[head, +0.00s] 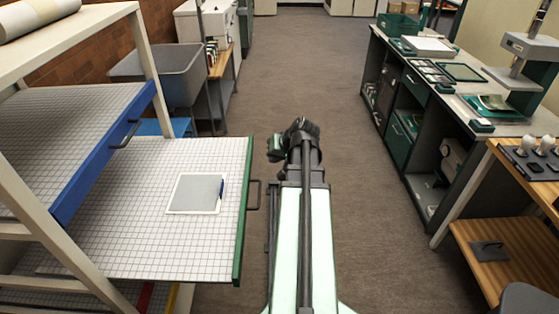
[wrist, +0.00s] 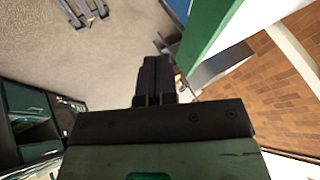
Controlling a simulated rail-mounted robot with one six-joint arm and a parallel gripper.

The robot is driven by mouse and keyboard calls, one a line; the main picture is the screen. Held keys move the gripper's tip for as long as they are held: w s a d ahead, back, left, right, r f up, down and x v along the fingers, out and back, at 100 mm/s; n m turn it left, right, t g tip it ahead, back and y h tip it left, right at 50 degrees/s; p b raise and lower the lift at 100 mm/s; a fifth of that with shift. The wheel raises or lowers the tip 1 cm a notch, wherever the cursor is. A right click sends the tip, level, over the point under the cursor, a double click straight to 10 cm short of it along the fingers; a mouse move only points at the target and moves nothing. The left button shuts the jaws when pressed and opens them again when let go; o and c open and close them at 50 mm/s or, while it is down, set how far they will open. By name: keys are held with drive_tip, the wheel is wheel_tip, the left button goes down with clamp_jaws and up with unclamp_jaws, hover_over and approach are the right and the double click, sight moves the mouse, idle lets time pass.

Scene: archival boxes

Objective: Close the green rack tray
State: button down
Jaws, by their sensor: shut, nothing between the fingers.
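The green rack tray (head: 243,212) is pulled out of the rack at left in the head view. It has a white gridded surface, a green front edge and a dark handle (head: 254,195). A white-bordered grey sheet (head: 195,193) lies on it, with a small dark blue item at its right side. My gripper shows in the wrist view (wrist: 158,75), its dark fingers shut and empty. A green edge (wrist: 208,30), which looks like the tray's front, is beyond them to the right. In the head view, my arm's end is right of the tray, apart from it.
A blue-edged tray (head: 75,180) sits above the green one, also sticking out. A grey bin (head: 160,75) stands behind the rack. A long dark workbench (head: 405,120) and a wooden table (head: 510,250) line the right side. The aisle floor (head: 300,60) between is clear.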

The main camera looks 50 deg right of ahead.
drive_tip(key=w+a+f+b, duration=0.1)
drive_tip(key=w+a+f, duration=0.1)
drive_tip(key=w, duration=0.3)
drive_tip(key=shift+a+f, duration=0.25)
drive_tip(key=shift+w, duration=0.15)
